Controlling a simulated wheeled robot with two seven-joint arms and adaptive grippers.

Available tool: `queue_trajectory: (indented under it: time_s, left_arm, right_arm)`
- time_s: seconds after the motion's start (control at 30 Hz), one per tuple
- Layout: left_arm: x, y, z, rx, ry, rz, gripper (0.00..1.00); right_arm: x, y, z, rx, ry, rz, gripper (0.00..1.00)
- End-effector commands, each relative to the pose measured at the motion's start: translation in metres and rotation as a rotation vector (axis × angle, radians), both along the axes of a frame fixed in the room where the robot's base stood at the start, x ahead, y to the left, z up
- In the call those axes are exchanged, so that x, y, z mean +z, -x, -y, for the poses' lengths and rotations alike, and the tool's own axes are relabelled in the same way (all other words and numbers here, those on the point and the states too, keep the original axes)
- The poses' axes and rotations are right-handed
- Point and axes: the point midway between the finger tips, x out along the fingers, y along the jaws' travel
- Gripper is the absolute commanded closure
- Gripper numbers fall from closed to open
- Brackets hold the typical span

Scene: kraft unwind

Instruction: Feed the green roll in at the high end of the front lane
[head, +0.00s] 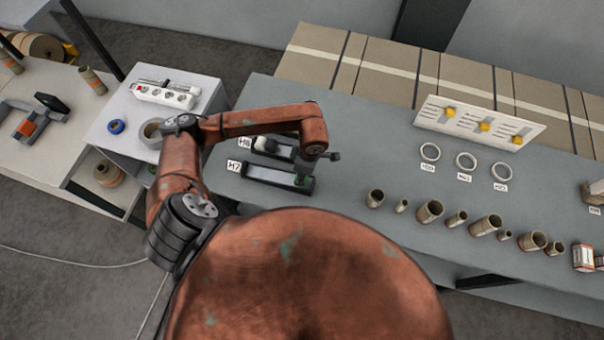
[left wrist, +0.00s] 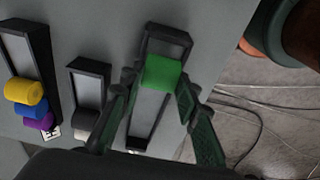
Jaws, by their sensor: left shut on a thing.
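The green roll (left wrist: 161,71) sits between the fingertips of my left gripper (left wrist: 156,79), which is shut on it. In the left wrist view the roll is over the upper part of a dark-walled lane (left wrist: 143,135) with a pale floor; I cannot tell whether it touches the floor. My left gripper (head: 303,172) is mostly hidden there by my arm. My right gripper is in neither view.
The lane behind (head: 284,152), by label H8, holds a whitish roll (head: 259,144). Another lane (left wrist: 30,55) holds yellow, blue and purple rolls. Several brown tubes (head: 430,211) and white rings (head: 430,152) stand to the right on the grey table.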

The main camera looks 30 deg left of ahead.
Motion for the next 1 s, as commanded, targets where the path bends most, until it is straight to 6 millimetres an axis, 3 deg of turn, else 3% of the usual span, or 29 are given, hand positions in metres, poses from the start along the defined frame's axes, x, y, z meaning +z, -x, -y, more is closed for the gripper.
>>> queue_trajectory:
  time_s: [0.27, 0.3, 0.57, 0.77, 0.93, 1.0]
  left_arm:
    - [-0.0006, -0.0002, 0.0001, 0.000, 0.000, 0.000, 0.91]
    - [-0.0006, -0.0002, 0.0001, 0.000, 0.000, 0.001, 0.68]
    - [-0.0007, -0.0001, 0.0001, 0.000, 0.000, 0.000, 0.51]
    - [-0.0007, 0.0000, 0.0002, 0.000, 0.000, 0.000, 0.50]
    - [-0.0008, 0.0000, 0.0002, 0.000, 0.000, 0.000, 0.38]
    - [-0.0008, 0.0000, 0.0002, 0.000, 0.000, 0.000, 0.38]
  right_arm:
    - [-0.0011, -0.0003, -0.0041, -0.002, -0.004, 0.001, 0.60]
    - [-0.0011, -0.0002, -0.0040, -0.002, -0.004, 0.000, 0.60]
    - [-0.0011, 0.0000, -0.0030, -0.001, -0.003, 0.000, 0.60]
    - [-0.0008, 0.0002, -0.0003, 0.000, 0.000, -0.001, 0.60]
    - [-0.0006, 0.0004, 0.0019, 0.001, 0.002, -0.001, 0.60]
    - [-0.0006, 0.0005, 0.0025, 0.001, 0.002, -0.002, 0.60]
